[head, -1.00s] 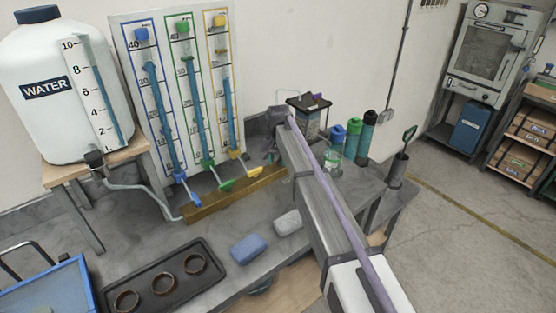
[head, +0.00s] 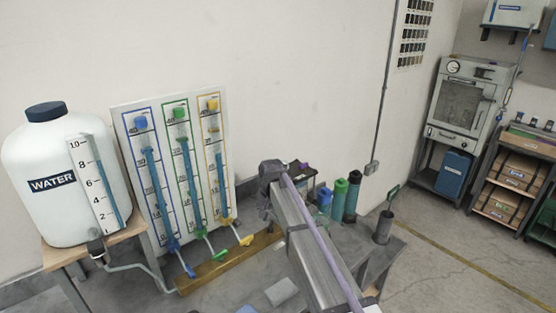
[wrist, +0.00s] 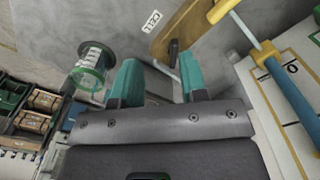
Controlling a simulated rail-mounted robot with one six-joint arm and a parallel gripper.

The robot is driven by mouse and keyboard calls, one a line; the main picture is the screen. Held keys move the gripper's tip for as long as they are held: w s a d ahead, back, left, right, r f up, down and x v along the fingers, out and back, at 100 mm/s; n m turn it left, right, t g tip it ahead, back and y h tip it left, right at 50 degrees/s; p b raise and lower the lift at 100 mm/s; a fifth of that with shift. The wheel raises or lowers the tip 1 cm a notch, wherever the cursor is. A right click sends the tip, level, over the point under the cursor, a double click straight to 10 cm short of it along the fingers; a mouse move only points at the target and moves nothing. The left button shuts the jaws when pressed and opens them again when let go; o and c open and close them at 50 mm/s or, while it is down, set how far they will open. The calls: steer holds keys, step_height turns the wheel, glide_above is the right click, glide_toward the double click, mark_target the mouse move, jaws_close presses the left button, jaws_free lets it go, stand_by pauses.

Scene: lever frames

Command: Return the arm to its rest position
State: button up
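My gripper (wrist: 158,78) shows in the wrist view as two teal fingers standing apart with nothing held between them. In the head view my grey arm reaches from the bottom right towards the bench, and its fingers cannot be made out there. In the wrist view a wooden strip (wrist: 188,38) and a small white label (wrist: 152,20) lie beyond the fingers. The gauge panel (wrist: 300,75) with a blue tube and yellow fitting is at the right, apart from the fingers. A clear, green-rimmed container (wrist: 90,72) is left of the fingers.
In the head view the water tank (head: 65,200) and gauge board (head: 160,120) stand left of my arm. Blue and green bottles (head: 338,195) stand right of it. A pot with a green-handled tool (head: 384,225) is at the bench's right end. An oven (head: 470,100) stands beyond open floor.

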steer(key=s+d, duration=1.1)
steer(key=s, duration=0.4)
steer(key=s+d+f+b, duration=0.1)
steer(key=s+d, duration=1)
steer(key=s, duration=0.4)
steer(key=shift+d+f+b, duration=0.25)
steer(key=shift+d+b, duration=0.05)
